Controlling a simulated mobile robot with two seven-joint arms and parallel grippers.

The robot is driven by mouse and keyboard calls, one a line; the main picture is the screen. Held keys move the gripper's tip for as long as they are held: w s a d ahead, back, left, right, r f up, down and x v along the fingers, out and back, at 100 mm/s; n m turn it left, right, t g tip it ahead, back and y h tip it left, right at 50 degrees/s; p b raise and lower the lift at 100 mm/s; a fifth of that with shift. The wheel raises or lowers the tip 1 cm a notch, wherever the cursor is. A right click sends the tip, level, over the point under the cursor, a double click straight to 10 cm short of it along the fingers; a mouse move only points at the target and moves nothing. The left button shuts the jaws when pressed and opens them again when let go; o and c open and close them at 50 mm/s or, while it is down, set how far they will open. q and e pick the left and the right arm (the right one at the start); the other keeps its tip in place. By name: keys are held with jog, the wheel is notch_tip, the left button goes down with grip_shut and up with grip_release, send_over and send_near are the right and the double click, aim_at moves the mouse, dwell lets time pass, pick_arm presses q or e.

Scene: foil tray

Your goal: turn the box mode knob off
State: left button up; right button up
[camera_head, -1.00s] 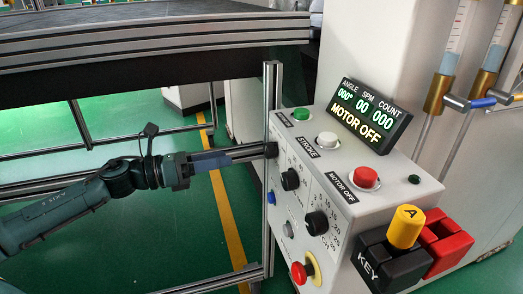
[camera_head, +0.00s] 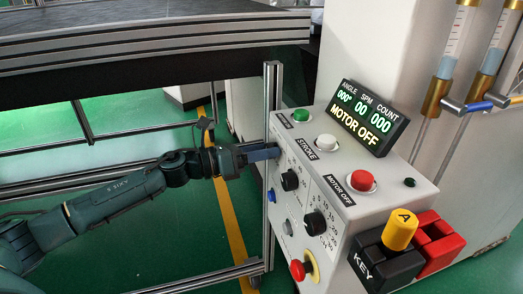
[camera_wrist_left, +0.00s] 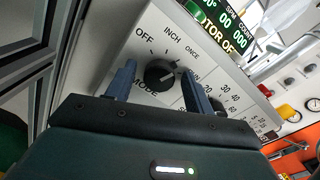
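The mode knob (camera_wrist_left: 160,73) is a round black knob on the light grey control box (camera_head: 345,195), labelled MODE, with OFF, INCH and ONCE printed around it. A pale mark shows on its right side, but its exact setting is hard to read. My left gripper (camera_wrist_left: 160,80) is open, one finger on each side of the knob, with gaps visible between fingers and knob. In the head view my left gripper (camera_head: 276,151) is at the box's left face and hides the knob. My right gripper is not in view.
Two more black knobs (camera_head: 290,180) (camera_head: 316,222) are on the same face, with a red emergency button (camera_head: 298,270) below. A metal post (camera_head: 271,100) stands beside the box. The display (camera_head: 362,117) reads MOTOR OFF. A yellow key (camera_head: 401,229) sits in a black block.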

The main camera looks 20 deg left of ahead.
pick_arm(q)
jog(key=c, duration=0.9)
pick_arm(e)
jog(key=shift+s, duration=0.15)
